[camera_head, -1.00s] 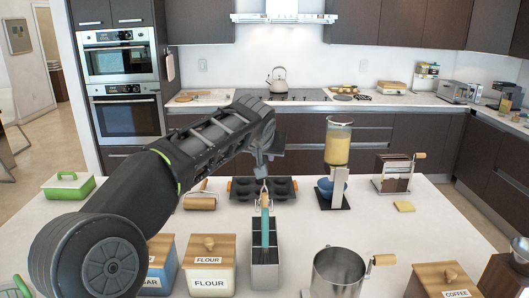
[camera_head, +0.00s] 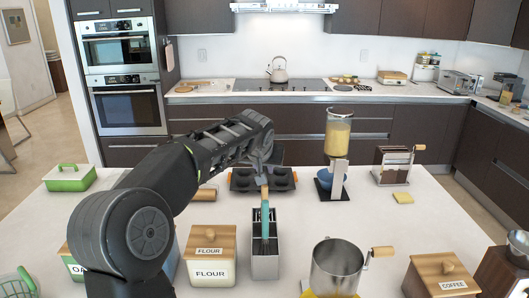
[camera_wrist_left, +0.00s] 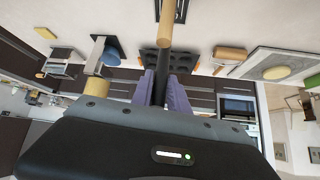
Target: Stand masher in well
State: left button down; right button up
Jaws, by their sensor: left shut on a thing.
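My left gripper (camera_head: 263,178) hangs just behind the grey metal holder with wells (camera_head: 265,268) in the head view. In the left wrist view my left gripper (camera_wrist_left: 163,92) has its purple fingers shut on the masher, a dark shaft (camera_wrist_left: 161,72) with a wooden handle (camera_wrist_left: 165,24). The handle points toward the holder, which shows partly at the top edge of that view. A teal utensil (camera_head: 265,222) stands up at the holder in the head view, below the gripper. The masher's head is hidden, and I cannot tell if it touches the holder. My right gripper is out of view.
A dark muffin tray (camera_head: 280,181) lies behind the holder. The flour canister (camera_head: 209,272) stands left of it, a metal pot (camera_head: 337,266) right, and a glass dispenser (camera_head: 338,135) behind right. The coffee canister (camera_head: 443,283) is at front right.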

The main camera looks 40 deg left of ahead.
pick_arm(q)
jog(key=shift+w+a+f+g+h+p, duration=0.15)
jog(key=shift+w+a+f+g+p, duration=0.1)
jog(key=shift+w+a+f+p, duration=0.25)
jog(key=shift+w+a+f+g+h+p, duration=0.15)
jog(key=shift+w+a+f+g+p, duration=0.15)
jog(key=shift+f+p, duration=0.35)
jog(key=shift+w+a+f, duration=0.1)
jog(key=shift+w+f, duration=0.2)
jog(key=shift+f, duration=0.2)
jog(key=shift+w+a+f+g+h, duration=0.3)
jog(key=shift+w+f, duration=0.1)
jog(key=shift+f, duration=0.15)
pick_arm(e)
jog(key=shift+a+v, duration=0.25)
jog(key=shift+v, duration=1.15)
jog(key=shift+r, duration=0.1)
pick_arm(q)
jog(key=c, duration=1.2)
grip_release()
jog(key=shift+r, duration=0.1)
notch_tip(320, 180, up, 10)
jog(key=shift+d+f, duration=0.1)
